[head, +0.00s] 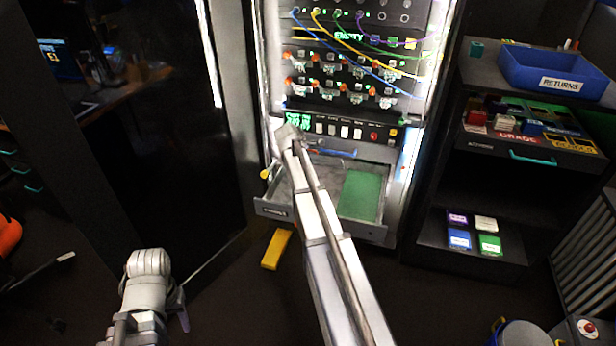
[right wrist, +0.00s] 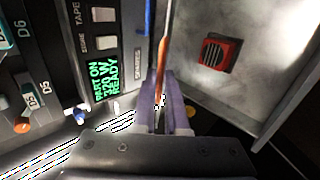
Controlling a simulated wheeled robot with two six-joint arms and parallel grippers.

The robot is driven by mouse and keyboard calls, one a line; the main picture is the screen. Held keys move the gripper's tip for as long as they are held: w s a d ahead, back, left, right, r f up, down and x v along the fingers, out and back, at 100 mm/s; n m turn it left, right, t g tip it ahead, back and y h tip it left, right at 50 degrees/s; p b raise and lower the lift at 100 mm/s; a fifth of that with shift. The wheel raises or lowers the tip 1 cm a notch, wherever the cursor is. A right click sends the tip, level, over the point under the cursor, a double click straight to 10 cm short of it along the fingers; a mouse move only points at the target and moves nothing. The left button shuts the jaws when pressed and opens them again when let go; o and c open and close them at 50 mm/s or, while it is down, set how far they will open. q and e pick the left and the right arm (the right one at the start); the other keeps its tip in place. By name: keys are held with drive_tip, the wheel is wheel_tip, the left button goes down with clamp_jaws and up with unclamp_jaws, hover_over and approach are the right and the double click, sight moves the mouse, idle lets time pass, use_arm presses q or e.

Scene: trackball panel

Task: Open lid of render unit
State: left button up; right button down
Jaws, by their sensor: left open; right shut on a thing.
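The unit with a green-lit display and a row of buttons (head: 345,130) stands in the middle of the rack in the head view. Its display (right wrist: 105,82) shows lit green text in the right wrist view. An open grey drawer (head: 275,210) sticks out below it; I cannot clearly make out a lid. My right arm crosses in front of the drawer. In the right wrist view my right gripper (right wrist: 164,92) is shut on a thin orange-and-white strip (right wrist: 164,45), beside the panel. My left gripper (head: 178,310) is low at the left, open and away from the rack; its jaws show poorly.
A green pad (head: 360,194) lies in the drawer. A red block (right wrist: 219,53) shows in the right wrist view. Cables (head: 375,52) hang across the upper rack. A shelf with a blue returns bin (head: 520,66) stands right. A yellow block (head: 276,250) is on the floor.

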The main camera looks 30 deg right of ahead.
drive_tip(key=shift+w+d+r, duration=0.2)
drive_tip(key=shift+d+r, duration=0.05)
drive_tip(key=shift+r, duration=0.05)
drive_tip(key=shift+w+d+r+p, duration=0.85)
drive_tip(key=shift+d+p, duration=0.1)
drive_tip(key=shift+d, duration=0.1)
drive_tip(key=shift+w+d+r+p, duration=0.3)
drive_tip(key=shift+w+d+p, duration=0.05)
drive_tip(key=shift+w+d, duration=0.2)
drive_tip(key=shift+w+d+r+p, duration=0.3)
drive_tip(key=shift+w+d, duration=0.15)
drive_tip(key=shift+d, duration=0.1)
drive_tip(key=shift+w+d, duration=0.1)
